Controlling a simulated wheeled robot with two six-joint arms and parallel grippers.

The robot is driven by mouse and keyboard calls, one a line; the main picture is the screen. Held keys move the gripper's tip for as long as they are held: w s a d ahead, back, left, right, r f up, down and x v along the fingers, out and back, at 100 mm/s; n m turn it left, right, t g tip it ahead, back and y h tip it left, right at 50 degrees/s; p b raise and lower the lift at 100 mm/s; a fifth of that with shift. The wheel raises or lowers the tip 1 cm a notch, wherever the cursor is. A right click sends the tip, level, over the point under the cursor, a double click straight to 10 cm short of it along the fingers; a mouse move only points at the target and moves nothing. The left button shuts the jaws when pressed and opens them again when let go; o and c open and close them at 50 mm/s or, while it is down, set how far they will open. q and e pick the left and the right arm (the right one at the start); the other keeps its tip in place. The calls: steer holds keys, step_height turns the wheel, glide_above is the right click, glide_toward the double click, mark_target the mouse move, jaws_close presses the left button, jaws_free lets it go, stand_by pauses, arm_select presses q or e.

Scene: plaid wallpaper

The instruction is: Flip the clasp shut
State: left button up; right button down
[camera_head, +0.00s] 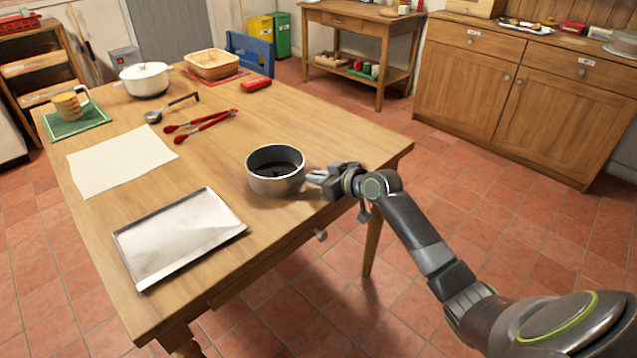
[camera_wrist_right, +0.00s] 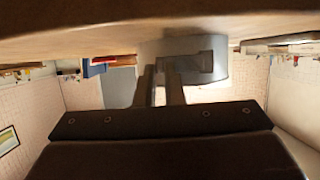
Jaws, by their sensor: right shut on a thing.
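A round grey metal pan (camera_head: 275,172) with a dark inside stands upright near the table's right edge. My right gripper (camera_head: 314,178) is at the pan's right side, level with its wall. In the wrist view, which is upside down, the pan (camera_wrist_right: 212,50) shows beyond my fingers (camera_wrist_right: 159,80). A dark clasp (camera_wrist_right: 190,68) lies against the pan's wall at the fingertips. The fingers are shut on it, with a narrow gap between them. In the head view the gripper hides the clasp, so its angle is unclear. My left gripper is not in view.
The wood behind the pan is clear.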

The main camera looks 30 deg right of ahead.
steer(key=c, duration=1.5)
jaws_free()
arm_select(q)
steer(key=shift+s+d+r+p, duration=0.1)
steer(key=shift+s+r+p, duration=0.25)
steer(key=shift+p, duration=0.6)
arm_select(e)
steer(key=v, duration=1.7)
steer(key=shift+s+d, duration=0.1)
steer(key=shift+s, duration=0.05)
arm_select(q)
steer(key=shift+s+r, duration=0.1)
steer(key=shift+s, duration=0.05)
